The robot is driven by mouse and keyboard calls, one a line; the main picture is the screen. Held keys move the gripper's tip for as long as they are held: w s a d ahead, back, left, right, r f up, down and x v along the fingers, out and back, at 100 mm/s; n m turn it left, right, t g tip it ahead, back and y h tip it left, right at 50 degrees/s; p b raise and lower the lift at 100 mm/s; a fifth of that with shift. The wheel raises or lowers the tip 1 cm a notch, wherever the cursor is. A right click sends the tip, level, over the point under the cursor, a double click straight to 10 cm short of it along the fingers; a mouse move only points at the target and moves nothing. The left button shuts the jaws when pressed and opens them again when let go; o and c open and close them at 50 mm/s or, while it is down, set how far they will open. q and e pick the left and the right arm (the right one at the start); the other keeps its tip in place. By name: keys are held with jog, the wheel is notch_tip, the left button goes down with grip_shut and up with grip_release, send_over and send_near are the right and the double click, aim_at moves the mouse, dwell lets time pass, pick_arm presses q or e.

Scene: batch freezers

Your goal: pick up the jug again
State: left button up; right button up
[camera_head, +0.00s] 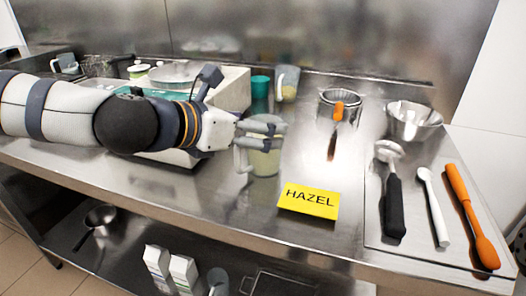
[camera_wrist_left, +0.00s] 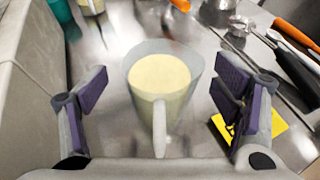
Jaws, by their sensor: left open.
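The jug (camera_head: 264,160) is clear, with pale yellow contents, and stands upright on the steel counter behind the yellow HAZEL card (camera_head: 309,200). My left gripper (camera_head: 262,135) reaches in from the left at the jug and hides part of it. In the left wrist view the jug (camera_wrist_left: 160,112) sits between the two spread fingers of my left gripper (camera_wrist_left: 163,92). A gap shows on each side, and its handle points toward the palm. The gripper is open and holds nothing. My right gripper is not in view.
A second jug (camera_head: 287,82) and a teal cup (camera_head: 260,87) stand behind. A steel container (camera_head: 340,98) with an orange-handled tool is to the right. Farther right are a steel bowl (camera_head: 413,118) and a tray holding a ladle and spatulas. Counter between card and container is mostly clear.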

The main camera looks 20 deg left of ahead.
pick_arm(q)
jog(key=x, duration=0.2)
jog(key=shift+w+d+f, duration=0.1)
jog(key=shift+w+f, duration=0.05)
jog(key=shift+f, duration=0.15)
jog(key=shift+r, duration=0.25)
grip_shut()
